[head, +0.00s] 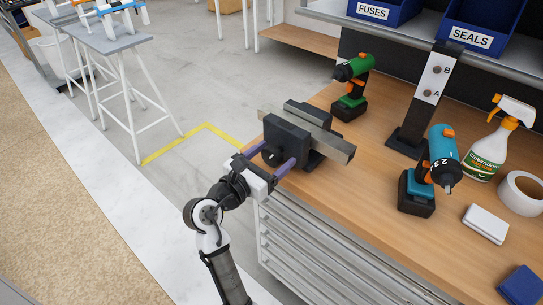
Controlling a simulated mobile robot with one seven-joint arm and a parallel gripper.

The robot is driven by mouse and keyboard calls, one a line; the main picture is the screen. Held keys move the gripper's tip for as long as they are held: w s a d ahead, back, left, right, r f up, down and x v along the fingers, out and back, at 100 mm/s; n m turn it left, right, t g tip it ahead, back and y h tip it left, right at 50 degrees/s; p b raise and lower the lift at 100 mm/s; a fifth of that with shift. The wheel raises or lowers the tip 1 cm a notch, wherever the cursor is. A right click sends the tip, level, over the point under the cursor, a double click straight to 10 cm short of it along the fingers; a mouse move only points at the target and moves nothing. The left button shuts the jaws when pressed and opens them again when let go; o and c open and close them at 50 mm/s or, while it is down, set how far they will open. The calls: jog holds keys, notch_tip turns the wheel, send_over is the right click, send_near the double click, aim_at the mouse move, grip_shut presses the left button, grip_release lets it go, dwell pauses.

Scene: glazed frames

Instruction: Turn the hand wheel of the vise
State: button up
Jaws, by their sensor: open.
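The vise (286,136) is a dark block with long grey metal jaws, at the left end of the wooden workbench. A small dark round part on its front face (271,156), seemingly the hand wheel or its hub, shows between my gripper's fingers. My gripper (270,159) is at the vise's front with its two purple fingers spread apart, one to each side of that part. Whether the fingers touch it I cannot tell. My white wrist hides the lower part of the vise front.
On the workbench (375,200) are a green drill (352,85), a dark stand marked A and B (425,95), a blue drill (430,175), a spray bottle (492,145) and a tape roll (520,193). Blue bins (385,10) sit above.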

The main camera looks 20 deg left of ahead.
jog(key=c, duration=1)
jog(key=shift+o, duration=0.2)
jog(key=shift+m, duration=0.3)
